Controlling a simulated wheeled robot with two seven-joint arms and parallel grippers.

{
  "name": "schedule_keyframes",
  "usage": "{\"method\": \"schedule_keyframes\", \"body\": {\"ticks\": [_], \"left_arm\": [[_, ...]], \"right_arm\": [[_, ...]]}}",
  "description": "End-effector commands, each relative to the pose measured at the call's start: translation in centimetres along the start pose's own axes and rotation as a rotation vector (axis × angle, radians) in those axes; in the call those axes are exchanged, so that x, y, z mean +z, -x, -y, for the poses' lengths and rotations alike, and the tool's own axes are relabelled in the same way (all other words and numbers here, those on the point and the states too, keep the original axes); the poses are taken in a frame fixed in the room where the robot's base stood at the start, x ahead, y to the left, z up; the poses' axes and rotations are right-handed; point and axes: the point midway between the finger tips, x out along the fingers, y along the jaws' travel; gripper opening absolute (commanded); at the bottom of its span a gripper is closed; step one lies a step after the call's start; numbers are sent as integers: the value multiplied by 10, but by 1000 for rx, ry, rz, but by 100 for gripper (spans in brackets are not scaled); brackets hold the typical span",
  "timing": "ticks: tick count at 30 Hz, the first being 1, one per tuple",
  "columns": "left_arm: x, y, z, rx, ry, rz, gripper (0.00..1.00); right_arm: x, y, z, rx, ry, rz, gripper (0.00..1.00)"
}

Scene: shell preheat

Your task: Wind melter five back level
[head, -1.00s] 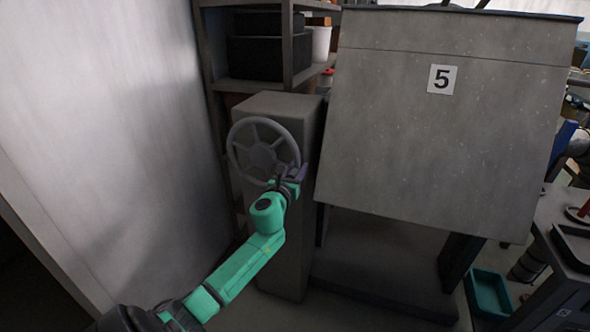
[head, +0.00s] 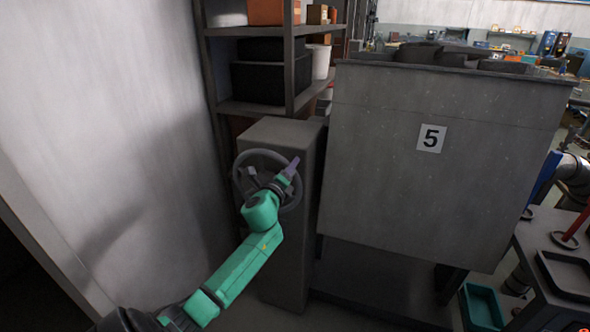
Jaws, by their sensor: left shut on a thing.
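Melter five (head: 400,185) is the big grey box at the right, with a "5" label (head: 431,138) on its front. Its front face looks close to upright, and dark lumps (head: 470,56) show over its top edge; I cannot tell if it is exactly level. The handwheel (head: 241,183) is on a grey pedestal (head: 290,230) left of the melter. My left gripper (head: 287,178) is shut on the wheel's purple handle (head: 294,165), at the upper right of the rim. The arm hides the wheel's lower part. My right gripper is not in view.
A shelf rack (head: 265,108) with dark bins stands behind the pedestal. A pale wall panel (head: 100,130) is close on the left. A bench with a black tray (head: 570,275) and a teal bin (head: 482,307) are at the lower right.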

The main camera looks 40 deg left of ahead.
Motion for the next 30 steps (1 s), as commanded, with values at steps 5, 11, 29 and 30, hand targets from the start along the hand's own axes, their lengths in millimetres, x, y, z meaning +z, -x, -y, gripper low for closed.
{"method": "schedule_keyframes", "body": {"ticks": [5, 11, 29, 30], "left_arm": [[24, 0, 9, -5, 165, 3, 0], [46, 0, 8, -4, 355, 4, 0], [92, 0, -13, -5, 807, 3, 0], [94, 0, -14, -5, 822, 3, 0]], "right_arm": [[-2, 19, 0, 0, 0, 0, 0], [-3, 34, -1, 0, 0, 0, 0], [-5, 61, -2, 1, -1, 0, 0], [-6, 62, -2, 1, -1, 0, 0]]}}
